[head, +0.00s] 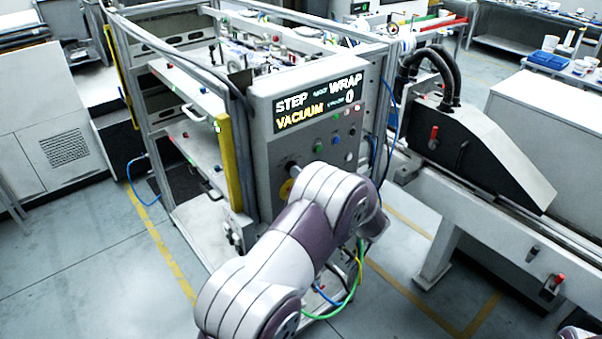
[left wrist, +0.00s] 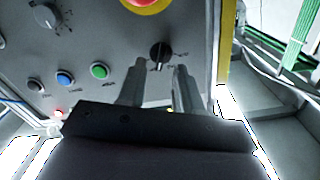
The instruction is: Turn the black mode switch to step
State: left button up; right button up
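The black mode switch (left wrist: 161,51) is a small round knob on the grey panel, with small labels beside it that I cannot read. My left gripper (left wrist: 159,66) is open in the left wrist view. Its two fingertips are below the knob in the picture, one to each side, with a gap between them; I cannot tell whether either touches it. In the head view my left arm covers the lower panel and hides the switch and gripper. The panel's display (head: 318,106) reads STEP, WRAP and VACUUM. My right gripper is not in view.
A red and yellow emergency stop (left wrist: 148,3) sits near the switch. Green (left wrist: 99,70), blue (left wrist: 65,78) and red buttons and a grey knob (left wrist: 45,15) share the panel. A yellow post (head: 227,160) stands left of the panel, and a conveyor with a black-sided guard (head: 465,150) stands right.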

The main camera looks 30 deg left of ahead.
pick_arm(q)
jog(key=b+v, duration=0.3)
jog(key=v, duration=0.7)
jog(key=shift+s+d+b, duration=0.15)
jog(key=shift+d+b, duration=0.15)
jog(key=shift+d, duration=0.05)
